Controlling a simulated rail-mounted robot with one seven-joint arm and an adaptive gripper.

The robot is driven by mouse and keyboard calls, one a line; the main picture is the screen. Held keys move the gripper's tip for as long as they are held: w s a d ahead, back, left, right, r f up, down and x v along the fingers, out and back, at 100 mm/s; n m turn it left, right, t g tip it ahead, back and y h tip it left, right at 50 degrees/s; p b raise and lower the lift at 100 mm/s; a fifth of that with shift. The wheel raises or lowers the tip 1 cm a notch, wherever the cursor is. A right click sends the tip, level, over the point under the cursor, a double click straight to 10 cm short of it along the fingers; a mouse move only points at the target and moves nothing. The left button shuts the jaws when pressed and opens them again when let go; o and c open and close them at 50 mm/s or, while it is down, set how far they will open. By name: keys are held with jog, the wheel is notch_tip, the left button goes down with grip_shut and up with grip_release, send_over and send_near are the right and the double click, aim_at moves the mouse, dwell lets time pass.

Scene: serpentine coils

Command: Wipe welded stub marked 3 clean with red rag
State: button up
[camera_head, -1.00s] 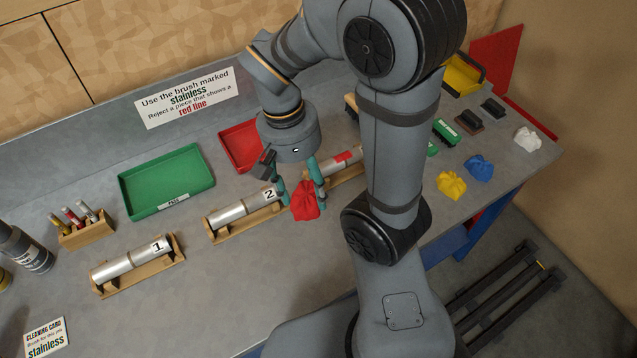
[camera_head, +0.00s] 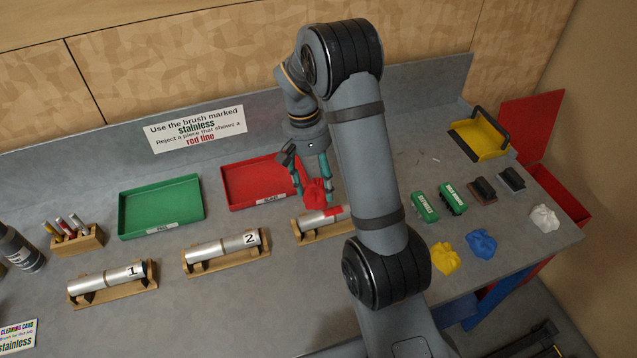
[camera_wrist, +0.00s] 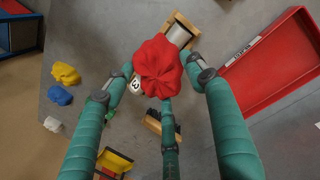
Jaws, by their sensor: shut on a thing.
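My gripper (camera_head: 316,192) is shut on the red rag (camera_head: 318,196), which hangs bunched between its teal fingers. In the wrist view the rag (camera_wrist: 160,68) hides the middle of the stub. The stub's bare metal (camera_wrist: 178,35) shows beyond the rag and its number 3 (camera_wrist: 135,85) beside it. I cannot tell whether the rag touches the stub.
Stubs marked 1 (camera_head: 108,281) and 2 (camera_head: 222,249) lie in cradles to the left. A red reject tray (camera_head: 232,203) and a green pass tray (camera_head: 126,231) are behind. Green brushes (camera_head: 424,207), a yellow rag (camera_head: 445,258) and a blue rag (camera_head: 481,243) lie right of my arm.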

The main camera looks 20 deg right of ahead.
notch_tip(320, 180, down, 3)
jog(key=shift+d+r+b, duration=0.1)
jog(key=shift+b, duration=0.65)
